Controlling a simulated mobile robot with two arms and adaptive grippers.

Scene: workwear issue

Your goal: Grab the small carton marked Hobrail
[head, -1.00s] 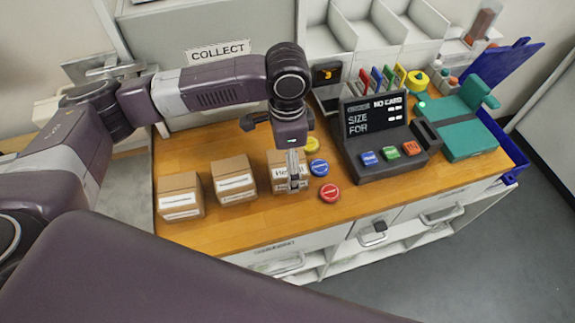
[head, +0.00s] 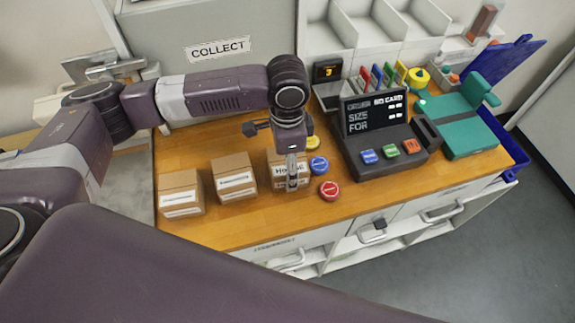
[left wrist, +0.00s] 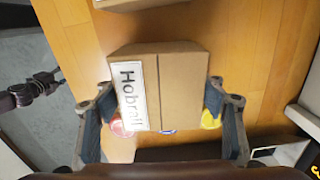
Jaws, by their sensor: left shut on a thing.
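The small carton marked Hobrail (head: 277,176) is a brown box with a white label, standing on the wooden counter at the right end of a row of cartons. It fills the middle of the left wrist view (left wrist: 182,88), its label readable. My left gripper (head: 291,178) is over it from above, with one finger on each side; both fingers show in the left wrist view (left wrist: 163,112). The gripper is shut on this carton, which appears still at counter level. Two similar cartons, a middle one (head: 235,172) and a left one (head: 181,189), stand to its left.
Red (head: 329,191), blue (head: 318,166) and yellow (head: 312,143) round pieces lie close to the carton's right. A dark console (head: 375,140) with coloured buttons stands further right, beside a teal device (head: 465,125). Bare counter lies in front of the cartons.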

